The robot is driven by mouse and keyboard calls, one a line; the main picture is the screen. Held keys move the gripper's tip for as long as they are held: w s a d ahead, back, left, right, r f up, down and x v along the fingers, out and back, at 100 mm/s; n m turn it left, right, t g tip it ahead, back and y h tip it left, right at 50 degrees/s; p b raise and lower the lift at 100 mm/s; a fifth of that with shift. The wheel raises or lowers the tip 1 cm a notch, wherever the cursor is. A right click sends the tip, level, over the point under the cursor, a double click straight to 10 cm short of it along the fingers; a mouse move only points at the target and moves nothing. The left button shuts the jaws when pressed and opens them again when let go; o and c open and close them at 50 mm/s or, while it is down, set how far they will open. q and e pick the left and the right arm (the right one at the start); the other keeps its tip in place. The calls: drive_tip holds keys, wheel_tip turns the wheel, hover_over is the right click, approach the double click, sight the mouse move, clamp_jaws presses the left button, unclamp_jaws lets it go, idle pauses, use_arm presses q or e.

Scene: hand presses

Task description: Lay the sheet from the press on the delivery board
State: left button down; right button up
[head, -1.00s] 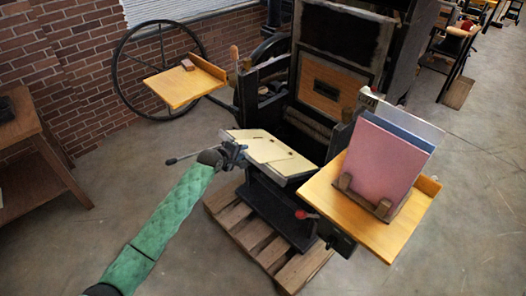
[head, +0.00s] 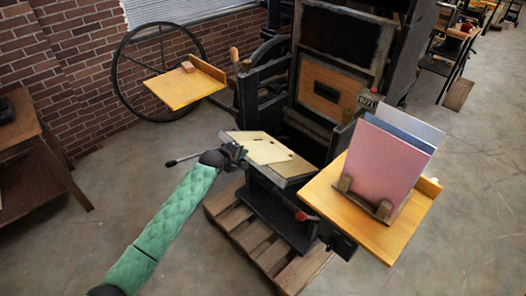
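A cream sheet (head: 262,148) lies on the tilted bed (head: 297,168) of the black press. My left gripper (head: 240,154) is at the sheet's left edge, at the near left side of the bed. Its fingers are small and dark here, so I cannot tell whether they are closed on the sheet. A yellow wooden board (head: 180,92) with a small brown block (head: 188,66) sits at the upper left. A second wooden board (head: 375,237) at the right carries upright coloured sheets. Neither board is labelled as the delivery board. My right gripper is out of view.
Pink and blue sheets (head: 380,165) stand in a wooden rack on the right board. A large black wheel (head: 118,75) is behind the left board. A dark lever (head: 183,160) sticks out beside my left gripper. A pallet (head: 245,235) lies under the press.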

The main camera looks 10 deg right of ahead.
use_arm(q)
drive_tip(key=shift+w+a+p+v, duration=0.1)
drive_tip(key=shift+p+v, duration=0.45)
drive_tip(key=shift+v, duration=0.2)
drive_tip(key=shift+w+a+p+v, duration=0.1)
drive_tip(key=shift+p+v, duration=0.45)
drive_tip(key=shift+v, duration=0.15)
drive_tip(key=shift+s+a+r+p, duration=0.25)
drive_tip(key=shift+a+r+p, duration=0.1)
drive_tip(key=shift+r+p, duration=0.45)
drive_tip(key=shift+s+a+r+p, duration=0.25)
drive_tip(key=shift+a+r+p, duration=0.1)
drive_tip(key=shift+r+p, duration=0.4)
drive_tip(key=shift+s+a+r+p, duration=0.25)
drive_tip(key=shift+a+r+p, duration=0.05)
drive_tip(key=shift+r+p, duration=0.5)
drive_tip(key=shift+f, duration=0.1)
